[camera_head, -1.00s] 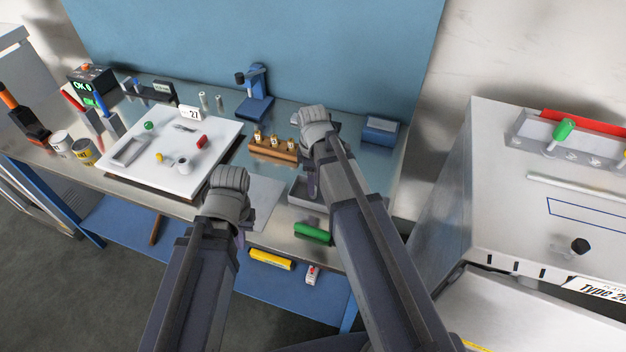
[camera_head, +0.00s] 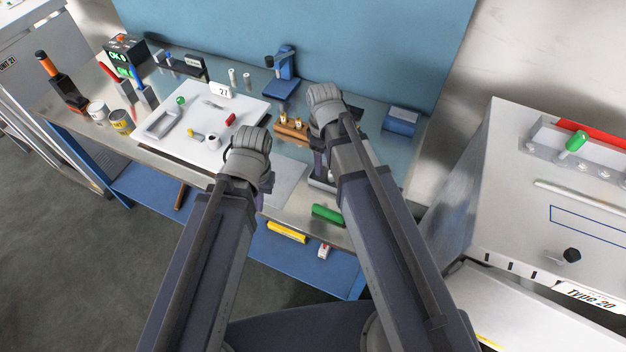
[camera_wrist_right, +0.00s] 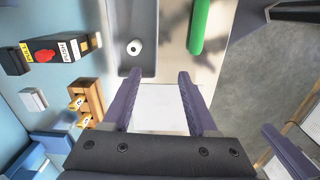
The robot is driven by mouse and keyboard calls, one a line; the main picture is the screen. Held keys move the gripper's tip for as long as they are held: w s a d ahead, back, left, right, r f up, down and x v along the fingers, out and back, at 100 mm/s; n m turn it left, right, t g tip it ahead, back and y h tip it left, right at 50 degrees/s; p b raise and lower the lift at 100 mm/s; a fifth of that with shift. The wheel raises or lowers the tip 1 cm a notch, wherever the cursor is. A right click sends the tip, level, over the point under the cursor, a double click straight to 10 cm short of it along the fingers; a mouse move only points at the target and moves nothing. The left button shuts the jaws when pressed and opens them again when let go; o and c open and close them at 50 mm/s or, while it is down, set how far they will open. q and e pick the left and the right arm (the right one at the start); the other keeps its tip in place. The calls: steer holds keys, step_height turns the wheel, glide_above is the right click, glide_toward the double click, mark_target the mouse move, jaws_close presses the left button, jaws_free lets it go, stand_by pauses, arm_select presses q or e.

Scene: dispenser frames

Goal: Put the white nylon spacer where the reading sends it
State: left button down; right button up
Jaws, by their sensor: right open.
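A small white ring with a dark hole, which looks like the nylon spacer (camera_wrist_right: 134,47), lies in a grey tray (camera_wrist_right: 145,68) in the right wrist view. In the head view my right arm covers most of that tray. My right gripper (camera_wrist_right: 160,76) is open and empty, its fingertips apart near the tray's edge. In the head view my right gripper (camera_head: 319,165) points down over the bench. My left gripper (camera_head: 262,200) hangs over the bench front; its fingers are mostly hidden behind my wrist. A black box with a green display (camera_head: 117,56) reads what looks like "OK 0".
A white board (camera_head: 187,151) holds small parts and a "27" card (camera_head: 220,91). A wooden block with brass pieces (camera_wrist_right: 88,103) and a black box with a red button (camera_wrist_right: 45,55) are beside the tray. A green cylinder (camera_head: 327,215) lies by the front edge. A grey cabinet (camera_head: 520,220) stands right.

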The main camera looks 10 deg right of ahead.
steer(key=s+a+m, duration=0.6)
steer(key=s, duration=0.4)
steer(key=shift+s+a+m+h, duration=0.3)
steer(key=shift+s+a+h, duration=0.05)
steer(key=shift+a+h, duration=0.05)
arm_select(q)
steer(key=shift+s, duration=0.1)
